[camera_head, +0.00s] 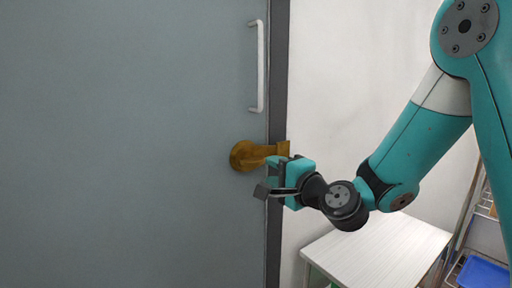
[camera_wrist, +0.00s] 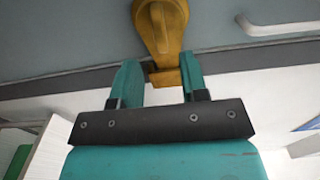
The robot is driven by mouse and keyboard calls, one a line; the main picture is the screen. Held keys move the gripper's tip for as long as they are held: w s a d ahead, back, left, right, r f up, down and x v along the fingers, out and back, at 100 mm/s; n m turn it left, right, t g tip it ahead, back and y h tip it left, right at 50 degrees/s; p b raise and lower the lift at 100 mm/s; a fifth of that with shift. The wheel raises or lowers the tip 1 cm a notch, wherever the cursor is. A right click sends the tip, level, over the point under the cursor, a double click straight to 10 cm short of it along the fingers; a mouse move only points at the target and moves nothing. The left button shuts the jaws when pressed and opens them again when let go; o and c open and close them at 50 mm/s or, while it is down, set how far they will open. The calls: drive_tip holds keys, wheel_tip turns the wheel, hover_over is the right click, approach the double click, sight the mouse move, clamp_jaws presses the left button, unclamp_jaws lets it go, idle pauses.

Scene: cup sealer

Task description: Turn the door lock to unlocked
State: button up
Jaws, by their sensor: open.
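The door lock is a brass-coloured knob with a flat lever (camera_head: 243,155) on the grey door (camera_head: 120,150), near the door's right edge. Its lever points right in the head view. In the wrist view the lock (camera_wrist: 160,28) is at the top centre, with its lever end (camera_wrist: 166,78) between my fingertips. My gripper (camera_head: 277,170) is at the lever's right end in the head view. In the wrist view my gripper (camera_wrist: 160,82) is open, with one teal finger on each side of the lever. I cannot tell whether either finger touches it.
A white vertical door handle (camera_head: 260,66) is above the lock. A dark door frame (camera_head: 277,90) borders a white wall (camera_head: 340,80). A white slatted table (camera_head: 375,250) stands below my arm at the lower right. A blue bin (camera_head: 484,274) sits on a rack at the far right.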

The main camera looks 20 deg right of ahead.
sight(259, 164)
drive_tip(key=p+x, duration=0.2)
drive_tip(key=x, duration=0.5)
drive_tip(key=shift+w+p, duration=0.1)
drive_tip(key=shift+p, duration=0.25)
clamp_jaws()
